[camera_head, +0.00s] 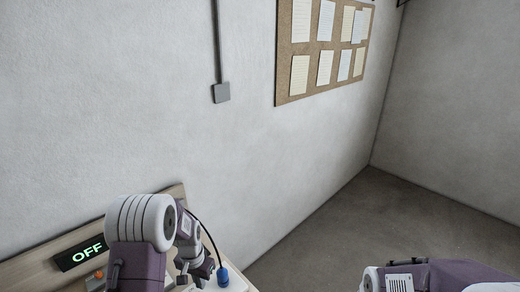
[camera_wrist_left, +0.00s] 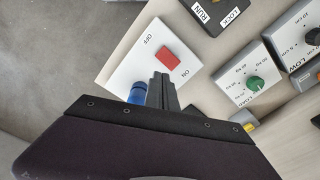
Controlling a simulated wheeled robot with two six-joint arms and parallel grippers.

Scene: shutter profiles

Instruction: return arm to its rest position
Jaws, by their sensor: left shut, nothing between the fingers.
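My left arm comes up from the bottom left in the head view, and my left gripper (camera_head: 190,270) hangs low in front of it, partly cut off by the lower edge. In the left wrist view the gripper's dark fingers (camera_wrist_left: 162,92) are shut together and empty, over a white plate with a red rocker switch (camera_wrist_left: 167,60) marked OFF and ON. A blue cylindrical piece (camera_wrist_left: 138,93) shows beside the fingers; a blue piece (camera_head: 222,276) also shows in the head view. Only a purple link of my right arm shows at the bottom right; its gripper is out of view.
A black cable runs down to the blue piece. Panels with a green knob (camera_wrist_left: 255,83) and a RUN/LOCK plate (camera_wrist_left: 219,14) lie close by. Open floor (camera_head: 340,240) lies to the right.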

